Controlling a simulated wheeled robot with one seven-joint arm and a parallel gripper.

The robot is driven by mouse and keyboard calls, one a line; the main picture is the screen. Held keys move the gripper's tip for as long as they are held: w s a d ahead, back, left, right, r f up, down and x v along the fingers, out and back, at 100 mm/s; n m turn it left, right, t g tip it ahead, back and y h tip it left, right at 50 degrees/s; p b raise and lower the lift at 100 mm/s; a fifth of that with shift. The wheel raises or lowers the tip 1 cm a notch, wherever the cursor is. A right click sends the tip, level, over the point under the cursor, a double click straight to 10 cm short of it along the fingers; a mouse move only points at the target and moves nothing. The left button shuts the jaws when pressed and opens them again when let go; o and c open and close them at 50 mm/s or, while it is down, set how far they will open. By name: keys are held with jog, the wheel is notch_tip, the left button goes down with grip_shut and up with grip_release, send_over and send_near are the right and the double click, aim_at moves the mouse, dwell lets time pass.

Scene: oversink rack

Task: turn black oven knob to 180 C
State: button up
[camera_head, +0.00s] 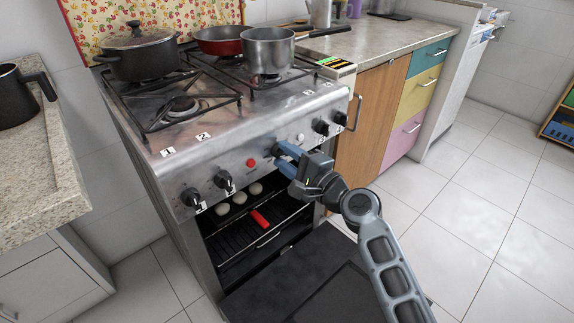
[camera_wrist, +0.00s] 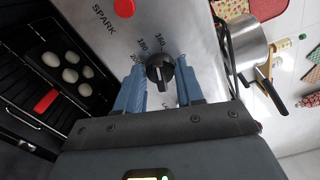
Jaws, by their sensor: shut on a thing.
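The black oven knob (camera_wrist: 160,70) sits on the steel front panel of the stove, between my two blue fingers in the wrist view. My gripper (camera_wrist: 160,82) is shut on it, with a finger at its left and right. Numbers including 160, 180 and 200 (camera_wrist: 142,47) are printed above and left of the knob. A pale pointer mark shows on the knob's face; I cannot tell exactly which number it stands at. In the head view my gripper (camera_head: 281,154) is at the panel right of the red button, and its fingers mostly hide the knob.
The red spark button (camera_head: 251,163) is left of my gripper. Other black knobs (camera_head: 223,180) are along the panel. The oven door (camera_head: 300,283) hangs open below my arm, with pale round pieces and a red item (camera_head: 260,219) inside. Pots (camera_head: 268,52) stand on top.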

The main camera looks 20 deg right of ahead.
jog(key=n+b, duration=0.1)
jog(key=n, duration=0.1)
jog(key=n+b, duration=0.2)
jog(key=shift+f+n+b, duration=0.2)
jog(key=shift+n+b, duration=0.1)
jog(key=shift+n, duration=0.1)
jog(key=shift+a, duration=0.1)
dwell(0.3)
jog(key=o, duration=1)
jog(key=shift+r, duration=0.1)
jog(key=v, duration=0.8)
